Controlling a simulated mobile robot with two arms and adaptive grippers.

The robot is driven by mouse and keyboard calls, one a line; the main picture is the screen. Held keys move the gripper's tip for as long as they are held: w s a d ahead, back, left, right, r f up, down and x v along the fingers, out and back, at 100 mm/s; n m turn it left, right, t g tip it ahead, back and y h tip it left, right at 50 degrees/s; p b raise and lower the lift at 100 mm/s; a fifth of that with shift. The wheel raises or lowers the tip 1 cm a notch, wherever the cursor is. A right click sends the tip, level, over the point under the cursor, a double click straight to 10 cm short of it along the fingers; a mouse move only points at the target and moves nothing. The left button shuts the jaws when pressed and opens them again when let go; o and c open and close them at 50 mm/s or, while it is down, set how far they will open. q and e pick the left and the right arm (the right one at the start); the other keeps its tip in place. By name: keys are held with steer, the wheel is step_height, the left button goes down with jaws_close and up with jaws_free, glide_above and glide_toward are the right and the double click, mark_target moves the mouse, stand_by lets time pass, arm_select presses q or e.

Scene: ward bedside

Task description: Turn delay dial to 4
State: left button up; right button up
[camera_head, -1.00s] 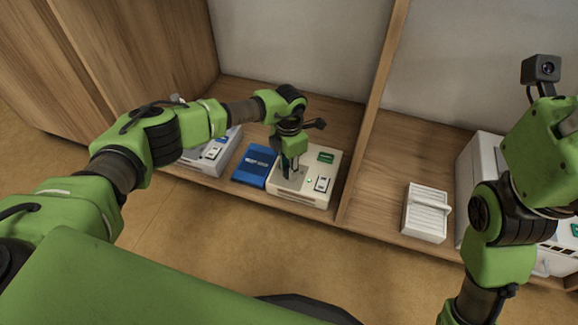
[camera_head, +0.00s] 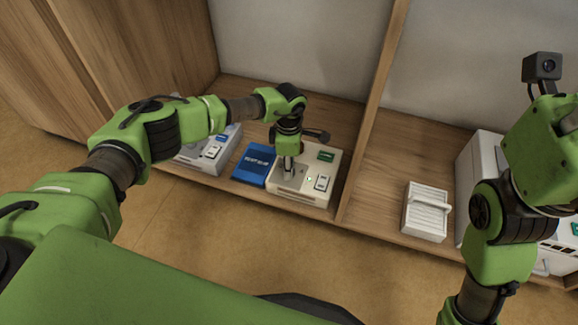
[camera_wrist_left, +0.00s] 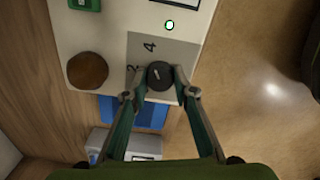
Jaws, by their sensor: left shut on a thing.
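The cream device (camera_head: 322,170) stands on the shelf in the head view. Its black dial (camera_wrist_left: 160,75) shows in the left wrist view on a grey panel (camera_wrist_left: 168,50) printed with 2 and 4. A short pale mark is on the dial's top; I cannot tell exactly which number it points to. My left gripper (camera_wrist_left: 161,86) is shut on the dial, one fingertip on each side. In the head view my left gripper (camera_head: 289,172) reaches down onto the device and hides the dial. My right arm is at the right edge; its gripper is out of view.
A wooden divider (camera_head: 366,120) and a white ribbed box (camera_head: 426,212) are to the right.

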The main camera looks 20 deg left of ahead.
stand_by(0.4)
arm_select(q)
steer(key=o, duration=1.1)
step_height(320, 180, up, 12)
steer(key=shift+f, duration=0.1)
steer(key=shift+s, duration=0.15)
